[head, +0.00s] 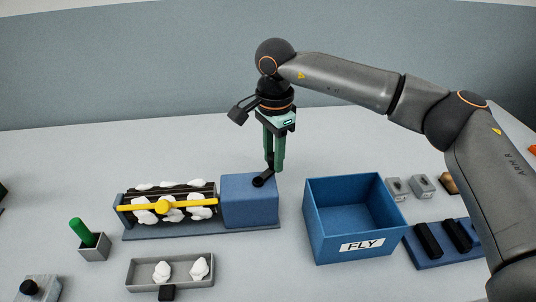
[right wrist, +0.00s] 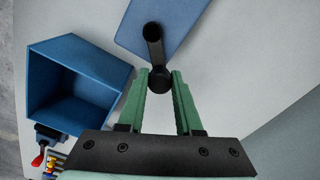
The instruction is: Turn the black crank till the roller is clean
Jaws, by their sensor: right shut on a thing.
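The roller (head: 178,189) lies in a blue frame at the left of the machine, with white fluff tufts (head: 146,216) on and around it. A yellow bar (head: 190,203) crosses in front of it. The black crank (head: 262,180) sits on top of the blue housing (head: 248,207). My right gripper (head: 273,165) points down at the crank and is shut on its knob. In the right wrist view the black crank (right wrist: 153,45) runs from the blue housing to its knob (right wrist: 160,80) between the green fingers (right wrist: 160,82). My left gripper is not in view.
A blue bin marked FLY (head: 310,225) stands right of the machine. A grey tray (head: 138,276) with two white tufts lies in front. A green-handled thing in a grey holder (head: 93,248) stands left. A blue rack with black blocks (head: 420,256) is at the right.

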